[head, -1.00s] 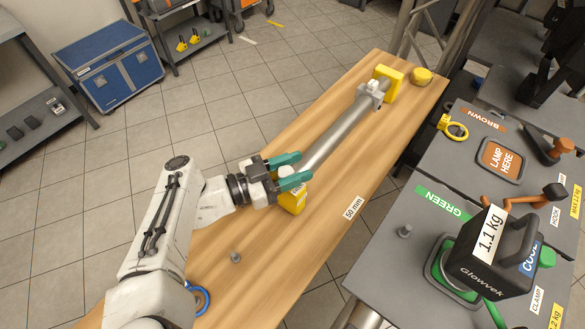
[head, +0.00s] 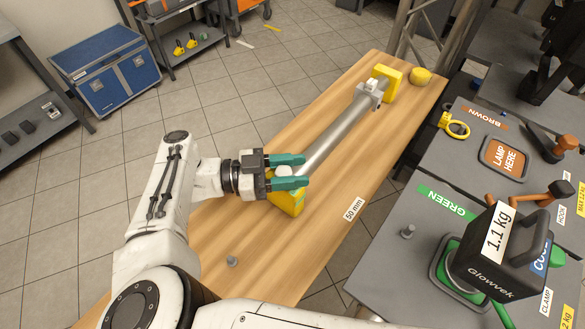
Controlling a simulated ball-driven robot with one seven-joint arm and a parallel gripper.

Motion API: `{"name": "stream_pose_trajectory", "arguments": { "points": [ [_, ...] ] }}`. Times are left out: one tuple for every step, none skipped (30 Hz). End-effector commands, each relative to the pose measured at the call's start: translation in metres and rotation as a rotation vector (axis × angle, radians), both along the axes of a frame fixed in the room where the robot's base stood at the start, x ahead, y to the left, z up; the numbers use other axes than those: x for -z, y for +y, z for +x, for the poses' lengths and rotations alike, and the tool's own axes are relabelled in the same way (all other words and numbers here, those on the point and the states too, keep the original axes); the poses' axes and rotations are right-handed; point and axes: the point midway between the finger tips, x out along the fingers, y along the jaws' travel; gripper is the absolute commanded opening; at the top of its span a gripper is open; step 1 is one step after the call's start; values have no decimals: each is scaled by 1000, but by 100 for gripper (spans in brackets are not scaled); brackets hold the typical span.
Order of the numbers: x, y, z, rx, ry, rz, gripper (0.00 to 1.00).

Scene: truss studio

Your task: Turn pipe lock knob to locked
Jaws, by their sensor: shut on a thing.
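A grey metal pipe (head: 335,137) lies along the wooden table, between a near yellow block (head: 288,202) and a far yellow block (head: 388,82). My gripper (head: 304,170), with two teal fingers pointing right, is at the pipe's near end, above the near yellow block. A pale round knob (head: 284,171) shows between the fingers, and the gripper is shut on it. The fingers hide part of the knob and the pipe end, so I cannot read the lock's position.
A grey clamp (head: 369,94) sits near the pipe's far end, with a yellow round piece (head: 421,75) beyond. A small grey peg (head: 232,262) stands on the near table. A black 1.1 kg weight (head: 490,262) stands on the grey bench at right.

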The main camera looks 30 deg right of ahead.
Motion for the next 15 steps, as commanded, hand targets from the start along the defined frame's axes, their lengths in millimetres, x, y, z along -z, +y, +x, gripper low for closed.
{"name": "stream_pose_trajectory", "arguments": {
  "points": [
    [1,1,0,-2,0,2,13],
    [1,1,0,-2,0,2,13],
    [1,1,0,-2,0,2,13],
    [1,1,0,-2,0,2,46],
    [1,1,0,-2,0,2,49],
    [1,1,0,-2,0,2,52],
    [0,1,0,-2,0,2,55],
    [0,1,0,-2,0,2,58],
    [0,0,0,-2,0,2,62],
    [0,0,0,-2,0,1,65],
    [0,0,0,-2,0,1,65],
    [0,0,0,-1,0,1,65],
    [0,0,0,-1,0,1,65],
    [0,0,0,-1,0,1,65],
    [0,0,0,-1,0,1,65]
  ]
}}
